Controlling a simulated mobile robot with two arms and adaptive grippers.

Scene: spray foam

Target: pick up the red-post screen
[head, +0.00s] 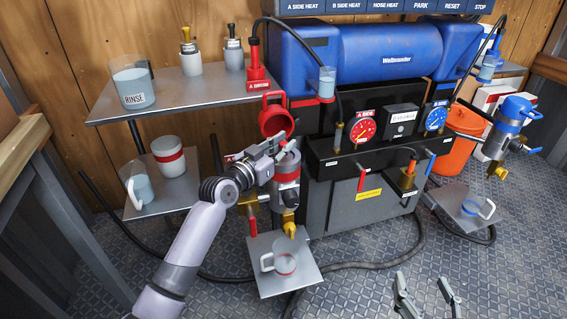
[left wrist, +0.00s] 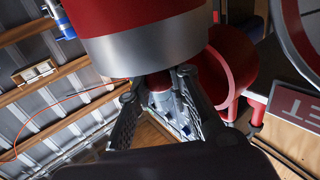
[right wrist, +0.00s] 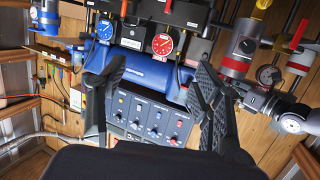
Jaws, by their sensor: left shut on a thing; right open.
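A grey canister with a red band (head: 287,172) stands upright on the machine's left side. It also fills the top of the left wrist view (left wrist: 150,35). My left gripper (head: 272,150) is at its upper end. In the left wrist view, its fingers (left wrist: 160,82) are closed around a small grey part with a little red, right by the canister's end. That part is mostly hidden, and I cannot tell whether it is the red-post screen. My right gripper (head: 427,292) is open and empty, low at the front right; its spread fingers show in the right wrist view (right wrist: 160,85).
A red cup-shaped holder (head: 277,117) is just above my left gripper. A clear cup (head: 284,260) stands on a plate below the canister. The shelf (head: 165,95) at left holds a RINSE beaker (head: 135,85) and two small bottles. A blue-banded canister (head: 512,115) is at right.

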